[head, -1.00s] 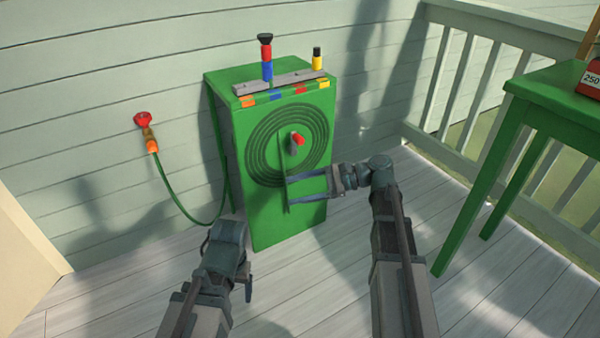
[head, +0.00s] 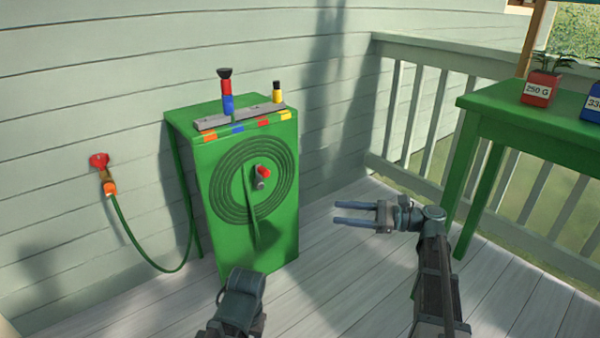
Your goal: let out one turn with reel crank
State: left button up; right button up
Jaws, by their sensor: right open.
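The reel crank (head: 262,172) has a red knob and sits at the middle of the coiled hose reel (head: 222,200) on the front of a green cabinet (head: 225,255). A thin green strip hangs down from near the crank. My right gripper (head: 338,212) is open and empty, to the right of the cabinet and apart from it, its two fingers pointing left. My left arm shows at the bottom, in front of the cabinet; its gripper fingers are not visible.
Nozzles stand on a grey rack (head: 240,115) on top of the cabinet. A green hose (head: 140,252) runs from a red tap (head: 99,161) on the wall at left. A green table (head: 530,120) with a red pot (head: 540,88) stands at right, before a railing.

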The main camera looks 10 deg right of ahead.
aim_at(261, 171)
jog(key=i+j+z, duration=0.1)
jog(key=j+z, duration=0.25)
jog(key=i+j+z, duration=0.1)
jog(key=z, duration=0.25)
jog(key=j+z, duration=0.7)
jog(key=j, duration=2.05)
jog(key=i, duration=0.05)
